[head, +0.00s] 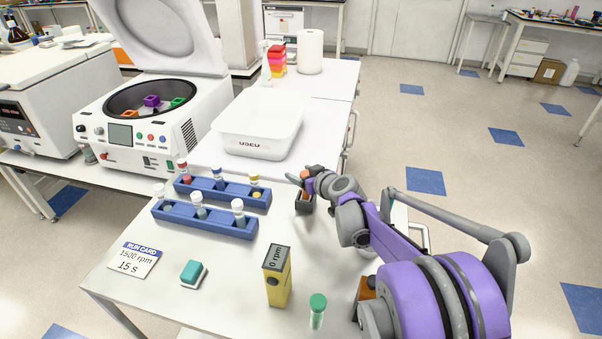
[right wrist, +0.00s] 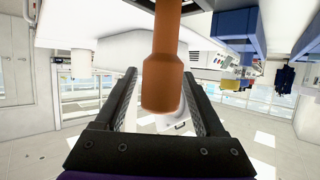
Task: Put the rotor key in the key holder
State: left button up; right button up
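The rotor key's orange-brown handle (head: 305,188) stands roughly upright beside the blue racks. In the right wrist view the handle (right wrist: 163,85) lies between the two fingers, with narrow gaps showing at its sides. My right gripper (head: 299,178) is open around the handle, its fingers reaching past it to the left. A small dark grey holder (head: 304,206) sits directly below the handle. The key's lower end is hidden, and I cannot tell how deep it sits there. My left gripper is not in view.
Blue racks (head: 205,225) with capped tubes stand left of the gripper. A yellow rpm meter (head: 278,282), a green-capped tube (head: 317,311) and a brown block (head: 367,288) are at the front. A white bin (head: 258,128) and an open centrifuge (head: 150,120) stand behind.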

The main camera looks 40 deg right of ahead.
jog(key=shift+r, duration=0.2)
jog(key=p+v, duration=0.1)
jog(key=v, duration=1.1)
